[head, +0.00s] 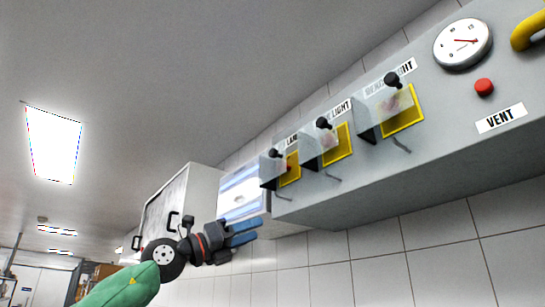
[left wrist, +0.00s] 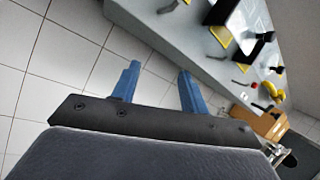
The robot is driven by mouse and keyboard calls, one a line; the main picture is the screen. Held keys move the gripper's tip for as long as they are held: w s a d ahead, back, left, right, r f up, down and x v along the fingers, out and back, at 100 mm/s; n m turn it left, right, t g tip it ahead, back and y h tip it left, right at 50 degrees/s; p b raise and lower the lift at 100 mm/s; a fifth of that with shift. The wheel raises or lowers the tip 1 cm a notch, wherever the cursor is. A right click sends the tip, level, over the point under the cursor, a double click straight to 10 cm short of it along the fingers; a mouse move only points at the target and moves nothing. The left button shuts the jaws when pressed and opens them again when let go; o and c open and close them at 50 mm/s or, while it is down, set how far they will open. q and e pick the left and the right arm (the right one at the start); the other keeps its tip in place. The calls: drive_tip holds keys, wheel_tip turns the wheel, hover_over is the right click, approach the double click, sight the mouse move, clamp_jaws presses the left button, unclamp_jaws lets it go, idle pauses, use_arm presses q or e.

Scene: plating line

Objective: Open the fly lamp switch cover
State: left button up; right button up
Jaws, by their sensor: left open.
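A grey panel (head: 430,130) carries three switches in a row, each with a clear cover, a black knob and a yellow plate. The leftmost cover (head: 272,171) is under a partly hidden label (head: 292,140) that seems to read "LAM". It appears down over its yellow plate (head: 291,170). My left gripper (head: 246,232) is open and empty, below and to the left of that cover, apart from it. In the left wrist view, its blue fingers (left wrist: 158,82) are spread, with the panel (left wrist: 175,35) beyond them. My right gripper is not in view.
The middle cover (head: 320,148) and right cover (head: 383,110) are close along the row. A gauge (head: 463,43), a red button (head: 484,87) and a yellow handle (head: 530,32) are at the right. A blue-lit box (head: 241,192) adjoins the panel's left end. The tiled wall (head: 375,255) below is clear.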

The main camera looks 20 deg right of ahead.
use_arm(q)
drive_tip(key=s+r+m+t+y+p, duration=0.1)
drive_tip(key=s+r+m+t+y, duration=0.15)
drive_tip(key=r, duration=0.85)
drive_tip(key=n+t+y+p, duration=0.1)
drive_tip(key=t+y, duration=0.3)
approach(271, 152)
drive_tip(key=x, duration=0.3)
drive_tip(key=shift+g, duration=0.25)
drive_tip(key=p+x, duration=0.2)
drive_tip(key=x, duration=0.1)
drive_tip(key=p+x, duration=0.1)
drive_tip(key=x, duration=0.2)
drive_tip(key=shift+w+d+r+p, duration=0.1)
drive_tip(key=shift+w+r+p, duration=0.1)
drive_tip(key=shift+p, duration=0.15)
drive_tip(key=shift+w+d+f, duration=0.15)
drive_tip(key=shift+w+d, duration=0.1)
drive_tip(key=shift+d, duration=0.35)
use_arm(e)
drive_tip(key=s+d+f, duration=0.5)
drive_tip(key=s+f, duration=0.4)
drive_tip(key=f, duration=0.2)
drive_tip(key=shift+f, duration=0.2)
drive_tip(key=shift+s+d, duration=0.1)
